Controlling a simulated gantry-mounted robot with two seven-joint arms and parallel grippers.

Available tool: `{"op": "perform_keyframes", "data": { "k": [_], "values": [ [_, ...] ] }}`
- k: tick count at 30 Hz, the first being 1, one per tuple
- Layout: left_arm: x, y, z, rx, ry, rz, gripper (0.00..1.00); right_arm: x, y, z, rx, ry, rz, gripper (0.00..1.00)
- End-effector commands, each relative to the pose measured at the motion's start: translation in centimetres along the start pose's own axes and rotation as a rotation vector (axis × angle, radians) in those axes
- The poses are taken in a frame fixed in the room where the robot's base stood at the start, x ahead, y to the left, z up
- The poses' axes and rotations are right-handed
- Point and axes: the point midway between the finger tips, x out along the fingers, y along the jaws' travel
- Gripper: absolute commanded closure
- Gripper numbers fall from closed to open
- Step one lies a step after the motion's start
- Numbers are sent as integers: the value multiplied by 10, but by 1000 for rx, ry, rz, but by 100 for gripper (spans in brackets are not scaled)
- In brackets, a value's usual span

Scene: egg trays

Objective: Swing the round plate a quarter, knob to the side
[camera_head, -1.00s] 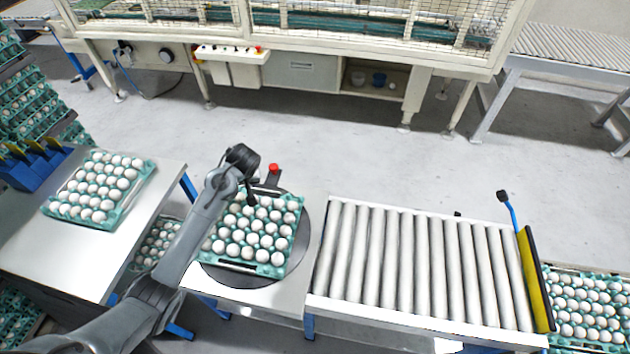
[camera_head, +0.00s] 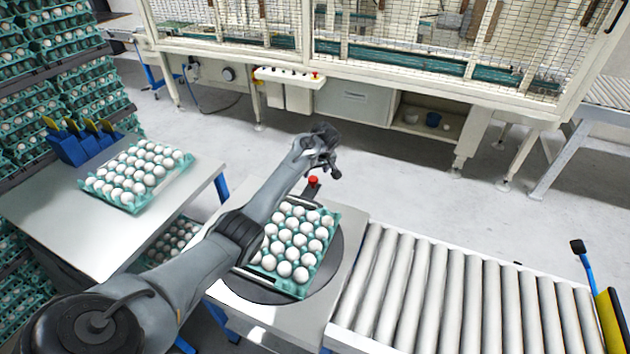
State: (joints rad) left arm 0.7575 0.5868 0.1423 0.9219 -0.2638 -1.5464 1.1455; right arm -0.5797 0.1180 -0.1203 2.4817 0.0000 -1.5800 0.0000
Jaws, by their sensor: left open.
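The round plate (camera_head: 335,262) is a dark disc on a light table. A green tray of white eggs (camera_head: 303,292) lies on it and covers most of it. The red knob (camera_head: 313,181) stands on a dark arm at the plate's far side, away from the roller conveyor. My left gripper (camera_head: 329,170) is open and empty, just above and right of the knob in the picture. Whether it touches the knob I cannot tell. My left forearm crosses in front of the tray's left part and hides some eggs. My right gripper is not in view.
A roller conveyor (camera_head: 440,293) adjoins the plate's table on the right, with a yellow-edged stop (camera_head: 610,320) at its end. Another egg tray (camera_head: 122,204) lies on the left table near a blue holder (camera_head: 85,148). The floor beyond is clear.

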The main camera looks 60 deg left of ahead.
Motion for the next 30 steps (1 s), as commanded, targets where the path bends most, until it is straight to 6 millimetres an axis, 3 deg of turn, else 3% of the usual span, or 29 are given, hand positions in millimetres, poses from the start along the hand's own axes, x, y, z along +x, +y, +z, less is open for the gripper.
{"op": "perform_keyframes", "data": {
  "k": [3, 10, 24, 25, 30],
  "values": [
    [23, -1, 1, 1, 0, -2, 36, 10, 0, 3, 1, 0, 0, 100],
    [50, 0, 1, 1, 0, 0, 36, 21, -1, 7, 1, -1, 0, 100],
    [59, 0, 0, 1, 1, 0, 36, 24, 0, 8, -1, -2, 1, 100],
    [59, 0, 0, 1, 1, 0, 38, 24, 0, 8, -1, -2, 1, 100],
    [59, 0, 0, 2, 1, 0, 64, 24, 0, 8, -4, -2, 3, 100]
  ]
}}
